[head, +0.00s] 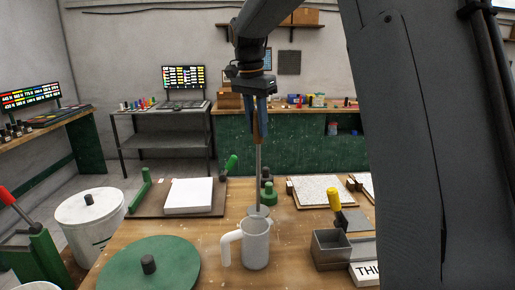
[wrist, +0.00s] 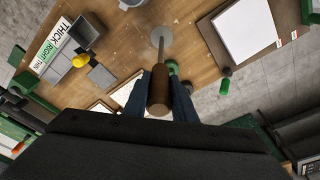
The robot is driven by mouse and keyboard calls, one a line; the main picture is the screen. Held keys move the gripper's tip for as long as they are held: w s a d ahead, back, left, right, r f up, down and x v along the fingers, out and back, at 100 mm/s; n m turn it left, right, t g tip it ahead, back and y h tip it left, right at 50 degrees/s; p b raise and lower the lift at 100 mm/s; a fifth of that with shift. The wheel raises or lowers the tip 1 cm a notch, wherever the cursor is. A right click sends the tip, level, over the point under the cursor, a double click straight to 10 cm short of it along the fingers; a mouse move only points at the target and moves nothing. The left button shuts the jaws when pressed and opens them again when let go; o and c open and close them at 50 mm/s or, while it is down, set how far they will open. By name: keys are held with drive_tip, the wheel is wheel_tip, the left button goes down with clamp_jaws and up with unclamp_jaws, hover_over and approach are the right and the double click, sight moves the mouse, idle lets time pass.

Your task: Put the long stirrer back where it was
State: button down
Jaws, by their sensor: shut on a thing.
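My gripper (head: 258,108) is shut on the wooden handle of the long stirrer (head: 258,172), which hangs upright with its metal shaft pointing down. In the wrist view the brown handle (wrist: 159,92) sits between the two blue fingers. The shaft runs down to a round grey shape (wrist: 160,37); I cannot tell if this is the stirrer's disc or a separate thing. In the head view the lower end is just behind the rim of a white jug (head: 256,245), which partly hides that grey shape. I cannot tell whether the end touches anything.
A green round lid (head: 168,268) with a black knob lies front left. A white slab on a board (head: 190,195) is behind it. Green weights (head: 267,188) stand near the shaft. A grey tray (head: 331,250) and a yellow-handled tool (head: 335,200) are at right.

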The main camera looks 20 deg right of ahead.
sight(258, 143)
drive_tip(key=shift+f+p, duration=0.7)
drive_tip(key=shift+f, duration=1.65)
drive_tip(key=c, duration=1.5)
unclamp_jaws()
drive_tip(key=shift+o, duration=0.2)
drive_tip(key=r+b, duration=0.1)
drive_tip(key=r, duration=0.3)
drive_tip(key=a+r+b, duration=0.1)
drive_tip(key=r, duration=0.3)
drive_tip(key=s+r+b, duration=0.1)
drive_tip(key=r+b, duration=0.1)
drive_tip(key=r, duration=0.2)
drive_tip(key=shift+a, duration=0.2)
